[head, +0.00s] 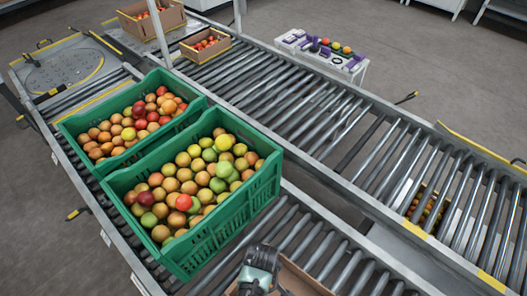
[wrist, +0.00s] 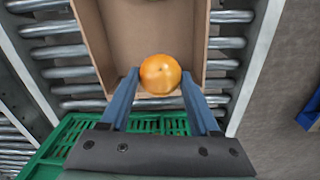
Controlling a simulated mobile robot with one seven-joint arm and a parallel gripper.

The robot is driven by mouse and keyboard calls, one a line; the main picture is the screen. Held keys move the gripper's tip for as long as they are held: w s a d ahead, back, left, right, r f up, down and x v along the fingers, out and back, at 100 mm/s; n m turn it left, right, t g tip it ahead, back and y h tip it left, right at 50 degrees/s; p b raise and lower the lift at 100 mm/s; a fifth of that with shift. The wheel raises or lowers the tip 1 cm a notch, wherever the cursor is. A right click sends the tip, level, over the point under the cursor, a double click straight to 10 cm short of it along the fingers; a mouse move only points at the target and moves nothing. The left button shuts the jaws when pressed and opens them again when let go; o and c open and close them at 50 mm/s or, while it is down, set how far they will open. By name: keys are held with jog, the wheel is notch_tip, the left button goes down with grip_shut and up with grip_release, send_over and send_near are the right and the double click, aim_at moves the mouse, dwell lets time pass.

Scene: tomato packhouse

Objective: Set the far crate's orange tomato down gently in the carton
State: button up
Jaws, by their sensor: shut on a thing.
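The orange tomato (wrist: 160,75) is between the two blue fingers of my gripper (wrist: 159,76) in the wrist view, and the fingers press on its sides. Beyond it is the open brown carton (wrist: 150,28), whose visible floor is bare. The tomato overlaps the carton's near end in the picture; its height over the floor is unclear. In the head view my gripper (head: 262,266) is at the bottom edge, beside a visible part of the carton (head: 306,284); the tomato is hidden there. The far green crate (head: 72,125) holds many mixed tomatoes.
A nearer green crate (head: 225,208), full of tomatoes, stands between the far crate and my gripper. Its green edge (wrist: 60,143) shows low in the wrist view. Roller conveyors (head: 335,115) run alongside. Other cartons (head: 203,45) and a small white table (head: 322,55) stand farther back.

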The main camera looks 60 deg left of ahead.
jog(key=shift+f+b, duration=5.1)
jog(key=shift+f, duration=0.95)
jog(key=shift+f+b, duration=0.4)
jog(key=shift+f, duration=0.15)
jog(key=o, duration=1)
jog(key=c, duration=0.3)
jog(key=shift+c, duration=0.2)
notch_tip(320, 180, up, 7)
jog(key=p, duration=0.7)
